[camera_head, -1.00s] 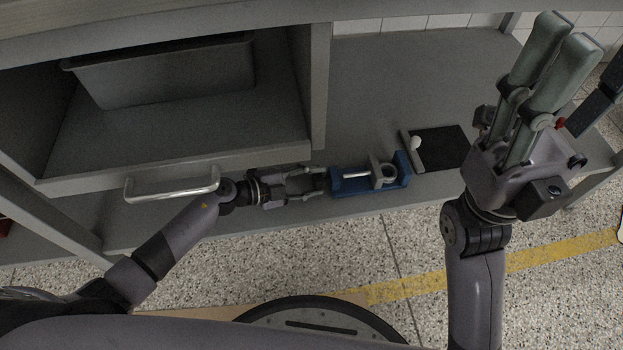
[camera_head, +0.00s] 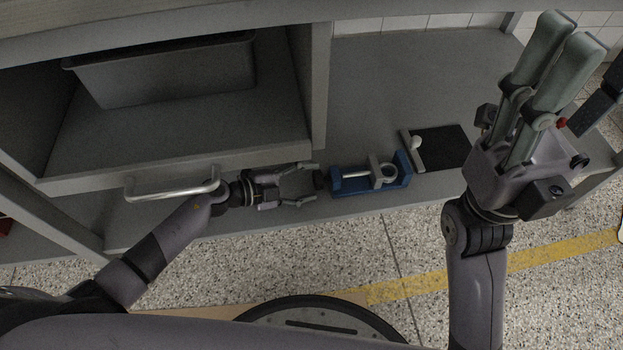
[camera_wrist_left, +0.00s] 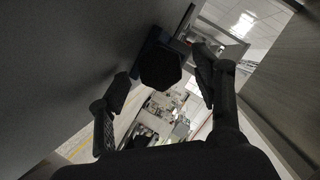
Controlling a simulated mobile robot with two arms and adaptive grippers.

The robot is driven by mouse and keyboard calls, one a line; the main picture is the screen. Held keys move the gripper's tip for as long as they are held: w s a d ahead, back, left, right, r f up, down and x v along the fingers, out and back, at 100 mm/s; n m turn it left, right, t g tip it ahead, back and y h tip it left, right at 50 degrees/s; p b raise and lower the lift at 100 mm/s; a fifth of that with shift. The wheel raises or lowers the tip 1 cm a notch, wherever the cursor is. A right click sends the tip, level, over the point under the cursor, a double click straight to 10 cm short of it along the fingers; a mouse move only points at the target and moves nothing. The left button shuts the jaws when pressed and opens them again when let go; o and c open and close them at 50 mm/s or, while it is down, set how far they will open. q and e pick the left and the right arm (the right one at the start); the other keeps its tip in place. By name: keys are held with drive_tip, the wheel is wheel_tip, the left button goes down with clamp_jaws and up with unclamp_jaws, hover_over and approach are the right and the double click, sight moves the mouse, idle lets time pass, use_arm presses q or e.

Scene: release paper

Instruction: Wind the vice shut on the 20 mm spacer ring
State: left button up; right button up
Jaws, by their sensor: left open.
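The blue vice (camera_head: 345,186) lies on the bench shelf, its screw pointing left. A grey ring (camera_head: 390,170) stands at its right end, beside the grey sliding jaw (camera_head: 375,168); contact with the jaws is too small to tell. My left gripper (camera_head: 314,184) is at the vice's left end, open, with its fingers on either side of the dark end knob. In the left wrist view the dark many-sided knob (camera_wrist_left: 160,67) sits between and beyond the spread fingers, apart from them. My right gripper (camera_head: 574,30) is raised at the right, away from the vice; its opening is unclear.
A black mat (camera_head: 443,148) with a grey bar and a white knob (camera_head: 416,142) lies right of the vice. A drawer handle (camera_head: 172,187) is close to my left wrist. A grey bin (camera_head: 165,72) sits in the cubby. The shelf behind the vice is clear.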

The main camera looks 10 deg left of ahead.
use_arm(q)
drive_tip(key=v, duration=0.6)
drive_tip(key=shift+s+a+r, duration=0.1)
drive_tip(key=shift+a+r, duration=0.05)
drive_tip(key=shift+c, duration=0.4)
